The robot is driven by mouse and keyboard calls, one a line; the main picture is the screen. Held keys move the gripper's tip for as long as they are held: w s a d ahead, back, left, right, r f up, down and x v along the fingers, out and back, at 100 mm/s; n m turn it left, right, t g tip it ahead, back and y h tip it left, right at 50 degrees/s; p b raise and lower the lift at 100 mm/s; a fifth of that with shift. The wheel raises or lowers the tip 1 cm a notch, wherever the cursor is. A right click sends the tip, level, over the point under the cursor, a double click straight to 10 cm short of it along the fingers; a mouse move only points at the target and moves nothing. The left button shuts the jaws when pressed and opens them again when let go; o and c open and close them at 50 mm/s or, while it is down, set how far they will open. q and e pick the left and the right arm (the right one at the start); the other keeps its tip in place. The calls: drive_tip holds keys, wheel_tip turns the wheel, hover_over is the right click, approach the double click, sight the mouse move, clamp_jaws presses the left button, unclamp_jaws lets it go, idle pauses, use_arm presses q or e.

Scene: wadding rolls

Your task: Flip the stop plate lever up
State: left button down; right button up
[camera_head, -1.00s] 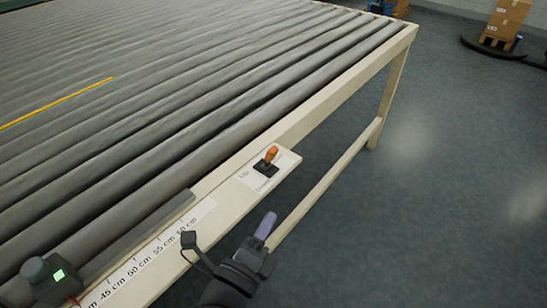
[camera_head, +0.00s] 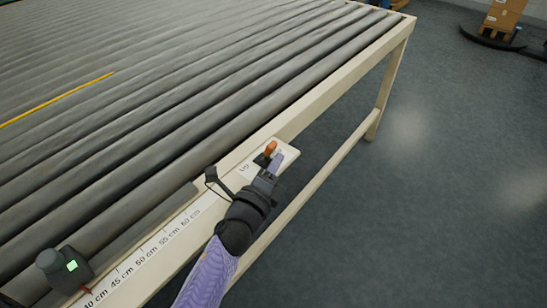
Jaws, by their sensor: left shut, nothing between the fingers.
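The stop plate lever (camera_head: 270,148) has an orange knob and stands on a small plate (camera_head: 288,153) with printed labels at the edge of the roller table. My left gripper (camera_head: 273,163) is shut, its fingertips right by the lever on its near side. Whether they touch it I cannot tell. The gripper hides the lever's dark base and the lower label. My right gripper is not in view.
The roller table (camera_head: 330,92) fills the left and middle. A centimetre scale (camera_head: 150,250) runs along its front edge, with a dark device with a green light (camera_head: 66,267) at lower left. Boxes on a pallet (camera_head: 503,17) stand at top right. The floor to the right is clear.

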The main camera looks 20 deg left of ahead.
use_arm(q)
drive_tip(key=shift+w+a, duration=0.1)
drive_tip(key=shift+a, duration=0.1)
drive_tip(key=shift+r, duration=0.1)
drive_tip(key=shift+a+r+p, duration=0.1)
drive_tip(key=shift+p, duration=0.25)
drive_tip(key=shift+n, duration=0.4)
drive_tip(key=shift+a+r+p, duration=0.1)
drive_tip(key=shift+p, duration=0.25)
